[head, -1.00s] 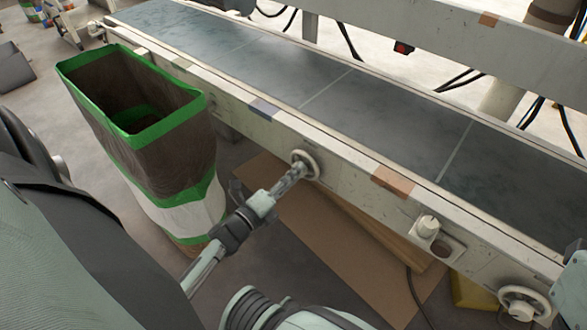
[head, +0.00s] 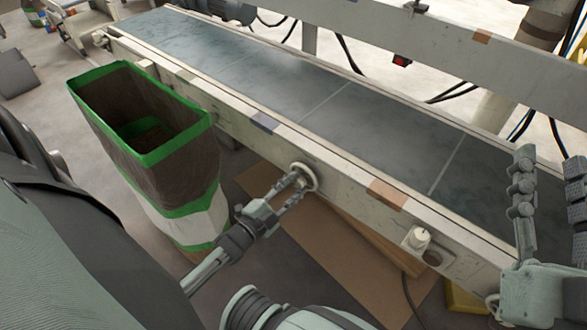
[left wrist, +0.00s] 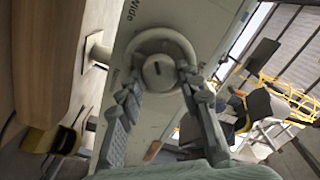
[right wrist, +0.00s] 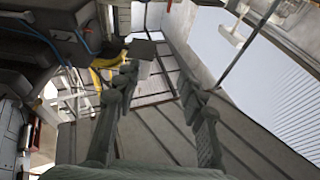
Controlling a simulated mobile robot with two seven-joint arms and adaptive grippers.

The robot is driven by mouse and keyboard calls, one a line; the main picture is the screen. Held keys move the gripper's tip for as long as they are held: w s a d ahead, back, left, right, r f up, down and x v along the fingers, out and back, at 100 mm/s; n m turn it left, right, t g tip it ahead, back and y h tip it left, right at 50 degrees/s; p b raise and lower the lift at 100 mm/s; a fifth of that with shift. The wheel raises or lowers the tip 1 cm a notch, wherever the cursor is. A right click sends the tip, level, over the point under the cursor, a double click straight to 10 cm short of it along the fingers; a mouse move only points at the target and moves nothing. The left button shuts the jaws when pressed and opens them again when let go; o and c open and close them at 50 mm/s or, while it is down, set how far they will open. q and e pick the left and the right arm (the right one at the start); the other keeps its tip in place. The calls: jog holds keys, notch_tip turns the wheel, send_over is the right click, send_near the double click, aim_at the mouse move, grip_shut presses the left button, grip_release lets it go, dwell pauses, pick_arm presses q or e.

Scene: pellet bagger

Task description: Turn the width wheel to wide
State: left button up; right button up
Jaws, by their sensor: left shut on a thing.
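The width wheel (head: 312,172) is a pale round handwheel on the side rail of the conveyor. In the left wrist view its rim (left wrist: 166,37) and hub show close up, with the word "Wide" (left wrist: 133,10) printed on the panel beside it. My left gripper (head: 297,184) is shut on the wheel, one finger on either side of the hub, as the left wrist view (left wrist: 160,74) shows. My right gripper (head: 550,165) is open and empty, raised over the right end of the conveyor. No pointer or wheel mark is clear enough to read.
A brown bag with green bands (head: 190,150) stands open left of the wheel. The dark conveyor belt (head: 300,90) runs behind the rail. A white knob (head: 416,238) sits on the rail to the right. Flat cardboard (head: 330,255) lies below.

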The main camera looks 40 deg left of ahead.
pick_arm(q)
jog(key=n+p, duration=0.1)
jog(key=n, duration=0.3)
jog(key=shift+r, duration=0.1)
jog(key=shift+n, duration=0.6)
pick_arm(e)
jog(key=w+d+f+g+h, duration=0.2)
jog(key=d+f+g, duration=0.1)
jog(key=f, duration=0.5)
jog(key=shift+f+g+h, duration=0.3)
jog(key=shift+g+h, duration=0.1)
jog(key=shift+g, duration=0.1)
pick_arm(q)
jog(key=o, duration=1.2)
jog(key=shift+c, duration=0.2)
jog(key=shift+s, duration=0.1)
jog(key=shift+s+a, duration=0.1)
jog(key=shift+s, duration=0.25)
jog(key=s, duration=1.1)
jog(key=shift+a, duration=0.4)
